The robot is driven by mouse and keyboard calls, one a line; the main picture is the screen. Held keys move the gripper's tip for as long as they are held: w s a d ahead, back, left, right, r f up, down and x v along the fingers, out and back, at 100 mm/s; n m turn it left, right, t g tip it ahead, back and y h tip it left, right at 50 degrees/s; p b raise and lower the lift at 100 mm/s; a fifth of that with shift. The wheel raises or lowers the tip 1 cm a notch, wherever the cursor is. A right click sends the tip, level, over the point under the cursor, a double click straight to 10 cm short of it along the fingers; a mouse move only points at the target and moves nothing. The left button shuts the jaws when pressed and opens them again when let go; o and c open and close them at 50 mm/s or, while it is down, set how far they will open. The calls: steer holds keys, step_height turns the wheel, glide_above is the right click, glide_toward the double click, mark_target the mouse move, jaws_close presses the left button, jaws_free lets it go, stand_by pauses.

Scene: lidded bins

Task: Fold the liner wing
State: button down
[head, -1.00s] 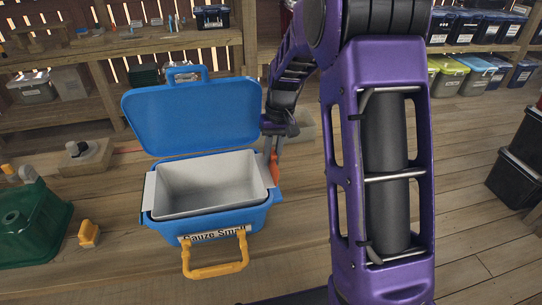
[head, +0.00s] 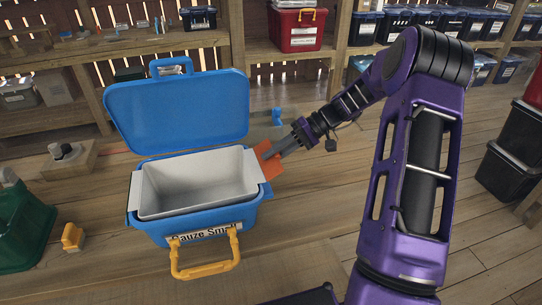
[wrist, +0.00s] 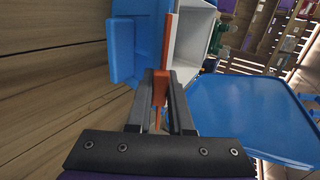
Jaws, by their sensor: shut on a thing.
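A blue bin (head: 206,219) stands on the wooden surface with its lid (head: 178,112) open behind it. A pale liner (head: 195,181) sits inside. Its left wing (head: 134,190) and right wing (head: 253,167) stick up and lean outward at the bin's sides. My gripper (head: 277,153) is at the right side of the bin, pointing left. It is shut on a flat orange piece (head: 268,162), which also shows between the fingers in the wrist view (wrist: 159,88). The orange piece lies just outside the right wing; I cannot tell whether they touch.
A yellow handle (head: 206,268) hangs at the bin's front. A green container (head: 22,225) and a small yellow object (head: 73,237) are to the left. Shelves with bins, including a red one (head: 297,28), stand behind. The surface right of the bin is mostly clear.

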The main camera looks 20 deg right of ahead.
steer(key=shift+d+f+y+b, duration=0.1)
steer(key=shift+f+y+b, duration=0.45)
steer(key=shift+y, duration=0.65)
steer(key=shift+d+f+y+b, duration=0.15)
steer(key=shift+f+y+b, duration=0.25)
steer(key=shift+y+b, duration=0.6)
steer(key=shift+d+f+y+b, duration=0.1)
steer(key=shift+f+y+b, duration=0.35)
steer(key=shift+y, duration=0.95)
steer(key=c, duration=1)
jaws_free()
steer(key=shift+c, duration=0.2)
steer(key=d+f+b, duration=0.1)
steer(key=d, duration=1.6)
steer(key=shift+w+d+f, duration=0.15)
steer(key=shift+w+f, duration=0.1)
steer(key=shift+f, duration=0.15)
